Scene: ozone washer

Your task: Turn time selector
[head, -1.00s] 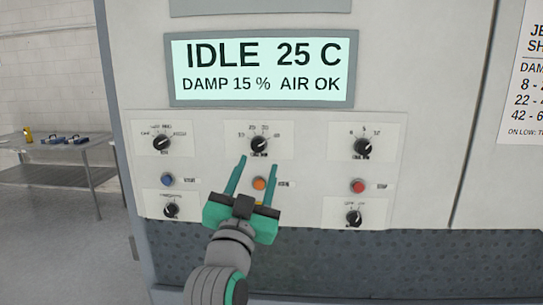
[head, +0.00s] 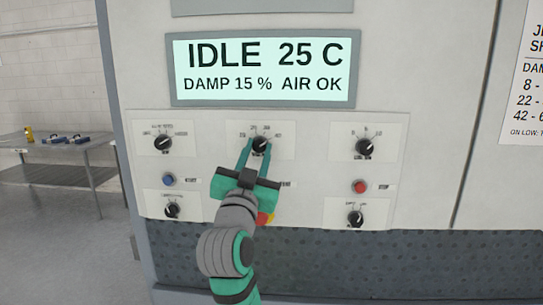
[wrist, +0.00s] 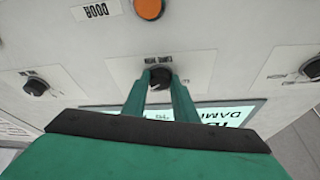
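The panel has several black knobs with white label plates, their small print too blurred to read surely. My gripper (head: 259,146) is at the upper middle knob (head: 260,146), below the display. In the wrist view the same knob (wrist: 160,76) sits between my two green fingertips, with no clear gap on either side, so my gripper looks shut on it. Its pointer direction is partly hidden by the fingers. The upper left knob (head: 163,143) and upper right knob (head: 365,147) stand apart from my gripper.
The display (head: 262,70) reads IDLE 25 C, DAMP 15 %, AIR OK. A blue button (head: 168,180) and a red button (head: 359,187) flank my arm. An orange button (wrist: 149,8) shows in the wrist view. Lower knobs (head: 172,211) (head: 355,218) sit below. A metal table (head: 60,170) stands left.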

